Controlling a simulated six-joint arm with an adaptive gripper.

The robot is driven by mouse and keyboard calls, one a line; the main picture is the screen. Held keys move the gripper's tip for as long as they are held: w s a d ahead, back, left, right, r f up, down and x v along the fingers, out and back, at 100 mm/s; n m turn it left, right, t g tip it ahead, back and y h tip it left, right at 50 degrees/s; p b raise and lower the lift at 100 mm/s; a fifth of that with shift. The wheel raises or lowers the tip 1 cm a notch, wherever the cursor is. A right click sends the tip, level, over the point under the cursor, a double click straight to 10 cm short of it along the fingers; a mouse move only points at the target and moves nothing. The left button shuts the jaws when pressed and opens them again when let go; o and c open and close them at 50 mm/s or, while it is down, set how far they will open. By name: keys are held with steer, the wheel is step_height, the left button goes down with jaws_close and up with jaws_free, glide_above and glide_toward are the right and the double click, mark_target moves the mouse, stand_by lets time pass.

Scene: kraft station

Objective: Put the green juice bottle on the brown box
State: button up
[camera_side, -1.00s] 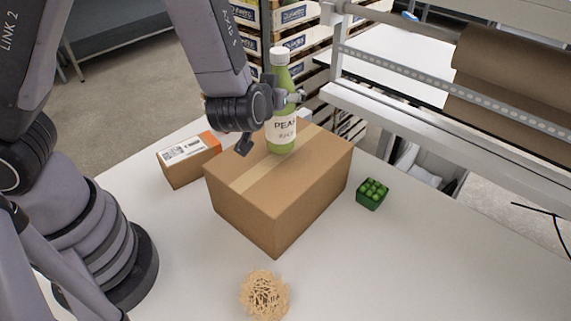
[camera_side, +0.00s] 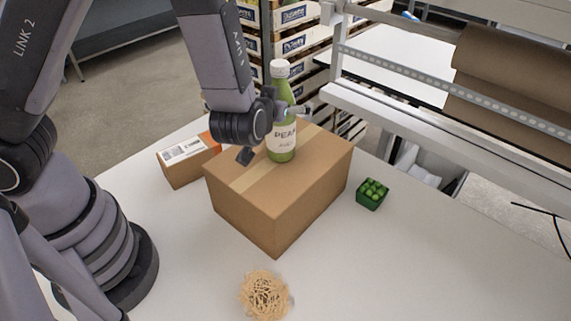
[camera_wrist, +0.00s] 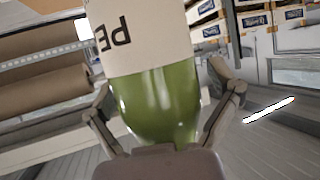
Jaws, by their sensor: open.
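The green juice bottle (camera_side: 283,144), with a white cap and a pear label, is upright over the top of the brown box (camera_side: 240,200). Its base appears to rest on the box top, right of the tape strip. My gripper (camera_side: 279,108) is at the bottle's upper half, with its fingers on either side. In the wrist view, the bottle (camera_wrist: 155,100) fills the space between the fingers, and its label appears upside down. My gripper is open, and gaps show between the fingers and the bottle's lower part.
A smaller box with a white label and orange end (camera_side: 188,161) lies left of the brown box. A green carton of green produce (camera_side: 372,194) stands to its right. A pale straw-like nest (camera_side: 265,294) lies in front. The white table (camera_side: 400,270) is clear at front right.

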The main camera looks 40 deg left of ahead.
steer(key=v, duration=1.2)
step_height(320, 180, up, 11)
steer(key=a+m+g+h, duration=0.1)
steer(key=m+g+h, duration=0.2)
steer(key=h, duration=0.6)
steer(key=s+a+r+m+g+y, duration=0.1)
steer(key=s+a+g+y, duration=0.2)
steer(key=s+a, duration=1.1)
steer(key=shift+s+a+r+g+y, duration=0.4)
steer(key=shift+a+y, duration=0.1)
steer(key=shift+a, duration=0.15)
